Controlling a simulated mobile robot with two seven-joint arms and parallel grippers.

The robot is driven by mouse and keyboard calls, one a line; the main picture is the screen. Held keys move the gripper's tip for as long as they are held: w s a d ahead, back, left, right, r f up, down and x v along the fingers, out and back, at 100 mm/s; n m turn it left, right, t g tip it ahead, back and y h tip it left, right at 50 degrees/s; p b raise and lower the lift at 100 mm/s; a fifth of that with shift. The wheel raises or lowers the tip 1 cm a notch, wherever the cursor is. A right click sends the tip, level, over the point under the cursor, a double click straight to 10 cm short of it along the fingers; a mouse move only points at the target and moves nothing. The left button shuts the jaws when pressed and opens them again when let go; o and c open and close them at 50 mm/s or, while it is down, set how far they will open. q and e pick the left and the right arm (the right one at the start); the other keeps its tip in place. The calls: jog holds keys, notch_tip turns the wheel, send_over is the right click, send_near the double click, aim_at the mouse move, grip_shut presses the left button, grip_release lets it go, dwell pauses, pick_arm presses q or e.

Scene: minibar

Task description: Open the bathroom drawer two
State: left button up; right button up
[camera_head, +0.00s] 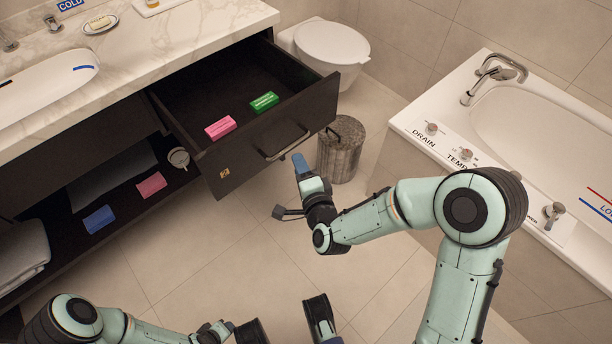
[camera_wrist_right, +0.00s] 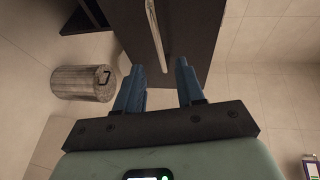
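The dark drawer (camera_head: 330,95) under the marble counter is pulled well out. A pink box (camera_head: 220,127) and a green box (camera_head: 264,101) lie in it. Its metal bar handle (camera_head: 283,149) is on the front face. My right gripper (camera_head: 300,162) is just in front of the drawer face, near the handle's right end. In the right wrist view my gripper (camera_wrist_right: 160,82) has its blue fingers apart with nothing between the tips. The handle (camera_wrist_right: 156,35) shows beyond them. My left arm is at the bottom edge; its fingertips are not clearly visible.
A cylindrical bin (camera_head: 341,150) stands right of the drawer, close to my right gripper. The toilet (camera_head: 330,45) is behind and the bathtub (camera_head: 540,120) is at right. A low shelf (camera_head: 125,205) holds towels and small boxes.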

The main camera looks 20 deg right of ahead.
pick_arm(q)
jog(key=shift+w+d+r, duration=0.1)
jog(key=shift+w+r, duration=0.45)
pick_arm(e)
jog(key=s, duration=0.4)
jog(key=shift+a+r, duration=0.1)
jog(key=shift+r, duration=0.25)
jog(key=shift+f, duration=0.1)
